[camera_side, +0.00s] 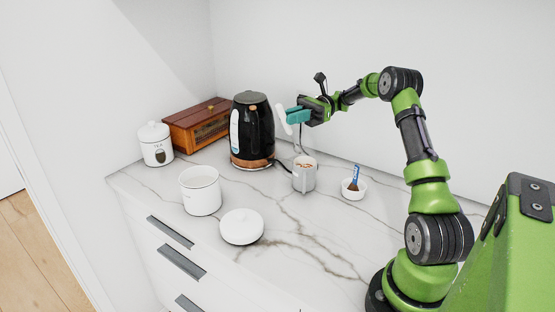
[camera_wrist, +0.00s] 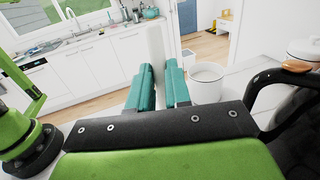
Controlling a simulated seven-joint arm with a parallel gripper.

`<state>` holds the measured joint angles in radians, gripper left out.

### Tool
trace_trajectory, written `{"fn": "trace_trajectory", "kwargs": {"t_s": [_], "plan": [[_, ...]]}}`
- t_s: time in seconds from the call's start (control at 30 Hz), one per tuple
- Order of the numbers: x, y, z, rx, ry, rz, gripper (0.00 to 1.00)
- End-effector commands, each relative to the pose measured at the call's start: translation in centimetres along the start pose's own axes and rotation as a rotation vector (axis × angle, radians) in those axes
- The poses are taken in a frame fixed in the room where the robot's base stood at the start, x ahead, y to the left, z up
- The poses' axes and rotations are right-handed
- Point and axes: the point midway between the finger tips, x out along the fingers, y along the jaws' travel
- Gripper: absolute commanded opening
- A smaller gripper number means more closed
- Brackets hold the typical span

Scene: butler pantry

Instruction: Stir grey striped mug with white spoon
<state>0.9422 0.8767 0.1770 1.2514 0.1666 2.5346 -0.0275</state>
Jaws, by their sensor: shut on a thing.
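The grey mug (camera_side: 304,182) stands on the marble counter, with brownish bits showing at its top; its stripes are too small to make out. My gripper (camera_side: 293,115), with teal fingers, is above the mug and slightly left of it. It is shut on the white spoon (camera_side: 282,121). In the wrist view, the spoon (camera_wrist: 157,50) stands pale and blurred between the fingers (camera_wrist: 160,88). A thin pale line runs below the gripper toward the mug; I cannot tell whether it is part of the spoon or whether anything enters the mug.
A black kettle (camera_side: 252,132) stands close behind-left of the mug. A small white bowl (camera_side: 354,193) holding a blue-handled brush or scoop (camera_side: 354,178) is to the right. A white canister (camera_side: 200,198), its round lid (camera_side: 241,228), a tea jar (camera_side: 155,148) and a wooden box (camera_side: 199,128) are left.

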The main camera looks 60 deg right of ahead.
Motion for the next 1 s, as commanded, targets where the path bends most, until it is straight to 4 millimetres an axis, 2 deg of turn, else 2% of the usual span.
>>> {"fn": "trace_trajectory", "kwargs": {"t_s": [1.0], "plan": [[-3.4, 0.0, -7.5, -0.001, 0.0, -0.001, 0.0]]}}
